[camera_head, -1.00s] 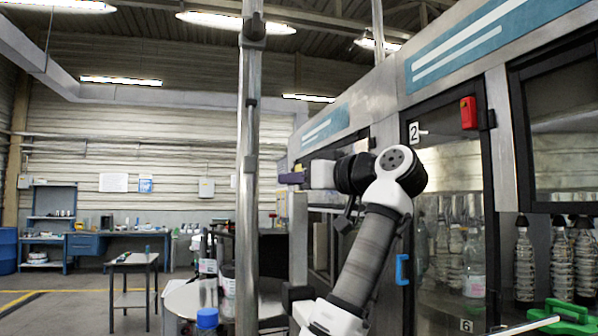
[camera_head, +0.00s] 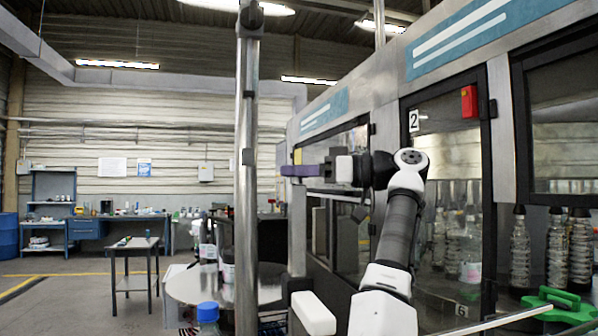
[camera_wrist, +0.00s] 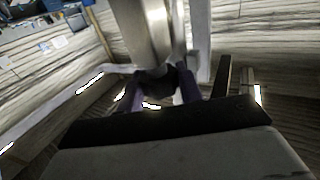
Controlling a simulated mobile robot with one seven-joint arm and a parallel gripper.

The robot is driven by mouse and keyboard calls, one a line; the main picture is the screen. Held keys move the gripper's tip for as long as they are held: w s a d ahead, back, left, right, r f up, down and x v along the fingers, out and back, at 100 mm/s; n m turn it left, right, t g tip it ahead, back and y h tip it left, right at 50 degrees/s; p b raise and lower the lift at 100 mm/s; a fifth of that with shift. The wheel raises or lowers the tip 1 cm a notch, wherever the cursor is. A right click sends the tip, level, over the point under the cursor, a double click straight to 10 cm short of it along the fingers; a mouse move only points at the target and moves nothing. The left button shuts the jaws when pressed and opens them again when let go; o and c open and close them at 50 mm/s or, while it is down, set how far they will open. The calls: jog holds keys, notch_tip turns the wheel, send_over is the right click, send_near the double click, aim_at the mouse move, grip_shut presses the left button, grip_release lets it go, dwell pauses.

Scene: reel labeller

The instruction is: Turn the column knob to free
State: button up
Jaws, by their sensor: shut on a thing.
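My gripper (camera_head: 288,170), with purple fingers, is level at the top of a short grey column (camera_head: 297,235) beside the machine. In the wrist view, my gripper (camera_wrist: 160,88) has its two purple fingers on either side of a dark knob (camera_wrist: 157,80) and is shut on it. The column (camera_wrist: 145,30) runs away from the knob in that view, which is upside down. In the head view the knob is hidden by the fingers. Its marking and exact turn angle cannot be read.
A tall shiny post (camera_head: 246,210) stands left of the gripper. The glazed machine door (camera_head: 445,190) is at the right. A round table (camera_head: 195,287) with bottles lies below left.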

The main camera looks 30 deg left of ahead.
jog(key=shift+n+g+h, duration=0.3)
jog(key=shift+n+g, duration=0.1)
jog(key=shift+g, duration=0.2)
dwell(0.3)
jog(key=o, duration=1)
